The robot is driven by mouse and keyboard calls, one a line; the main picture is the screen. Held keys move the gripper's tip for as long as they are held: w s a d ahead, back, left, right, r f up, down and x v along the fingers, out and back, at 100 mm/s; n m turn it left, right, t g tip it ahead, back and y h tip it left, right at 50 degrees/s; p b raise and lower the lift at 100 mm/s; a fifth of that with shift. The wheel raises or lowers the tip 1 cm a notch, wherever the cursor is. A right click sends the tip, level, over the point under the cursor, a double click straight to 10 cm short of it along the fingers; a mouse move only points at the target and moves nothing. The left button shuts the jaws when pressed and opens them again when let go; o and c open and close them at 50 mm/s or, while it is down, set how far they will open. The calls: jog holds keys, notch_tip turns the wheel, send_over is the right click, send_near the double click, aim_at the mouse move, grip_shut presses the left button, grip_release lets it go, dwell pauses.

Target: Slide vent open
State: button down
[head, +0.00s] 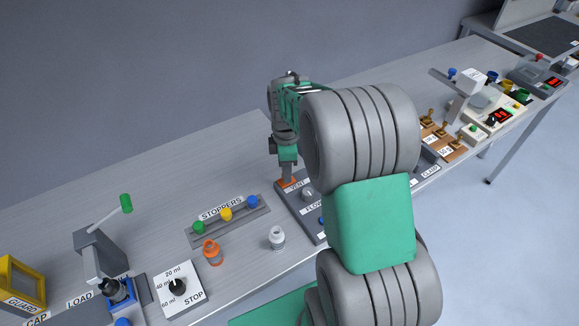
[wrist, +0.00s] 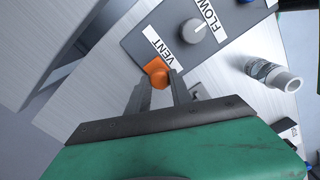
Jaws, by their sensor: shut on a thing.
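The vent slider is an orange block (wrist: 157,72) beside the VENT label (wrist: 157,46) on a dark grey panel (wrist: 135,38). My gripper (wrist: 160,88) is shut on the orange slider, with one finger on each side of it. In the head view my gripper (head: 287,178) points down at the orange slider (head: 286,184) at the panel's far left corner. The slider's track is mostly hidden by the fingers, so how far it is slid cannot be told.
A grey FLOW knob (wrist: 193,31) sits close to the slider on the same panel. A clear vial (wrist: 273,74) is nearby. The table behind is clear.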

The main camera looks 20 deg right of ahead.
jog(key=shift+a, duration=0.1)
jog(key=c, duration=1.3)
grip_release()
jog(key=shift+a, duration=0.2)
jog(key=shift+o, duration=0.8)
jog(key=shift+d, duration=0.1)
notch_tip(320, 180, up, 8)
jog(key=shift+f+b, duration=0.1)
jog(key=shift+b, duration=0.45)
